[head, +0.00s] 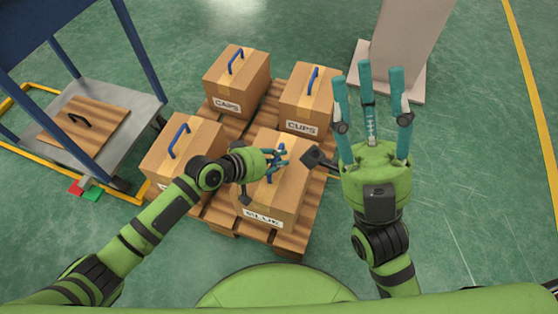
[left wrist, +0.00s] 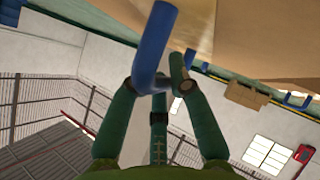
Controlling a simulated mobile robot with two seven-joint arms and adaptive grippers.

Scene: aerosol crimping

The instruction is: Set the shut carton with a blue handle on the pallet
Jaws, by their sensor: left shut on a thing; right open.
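My left gripper (head: 277,160) is shut on the blue handle of a closed carton (head: 285,200) with a label reading something like GLUE, partly hidden by the hand. The left wrist view shows the blue handle (left wrist: 152,50) between the teal fingers, the carton (left wrist: 265,40) beyond. This carton is upright over the front right quarter of the wooden pallet (head: 285,240); it looks seated, but I cannot tell whether a small gap remains beneath. My right gripper (head: 372,95) is open and empty, fingers spread, right of the pallet.
Three other blue-handled cartons stand on the pallet: CAPS (head: 236,80), CUPS (head: 307,98) and one at front left (head: 180,150). A grey stand (head: 140,105) holding a brown board with a black handle (head: 85,122) is left. A pale panel (head: 405,40) stands behind right. Floor at right is clear.

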